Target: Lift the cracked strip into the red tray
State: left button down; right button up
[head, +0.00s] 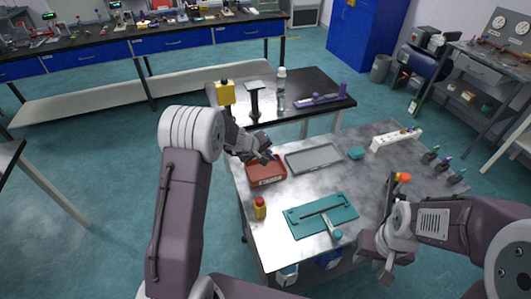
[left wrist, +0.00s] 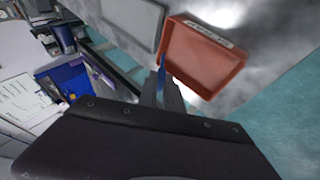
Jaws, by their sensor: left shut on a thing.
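The red tray (head: 266,180) sits at the far left part of the metal table. It also shows in the left wrist view (left wrist: 205,62), with a pale label on its rim. My left gripper (head: 268,156) is just above the tray's far edge. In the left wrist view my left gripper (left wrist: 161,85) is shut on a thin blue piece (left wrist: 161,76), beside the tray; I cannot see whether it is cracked. A dark narrow strip shape (head: 312,213) lies across the teal mat (head: 342,203). My right gripper (head: 380,260) hangs near the table's front right; its finger gap is unclear.
A grey tray (head: 314,158) lies to the right of the red tray. A teal-handled tool (head: 334,230) lies on the mat.

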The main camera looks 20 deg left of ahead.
pick_arm(q)
jog(key=shift+f+b, duration=2.6)
jog(key=c, duration=1.4)
grip_release()
jog(key=shift+c, duration=0.2)
jog(key=v, duration=0.9)
jog(key=shift+p, duration=0.35)
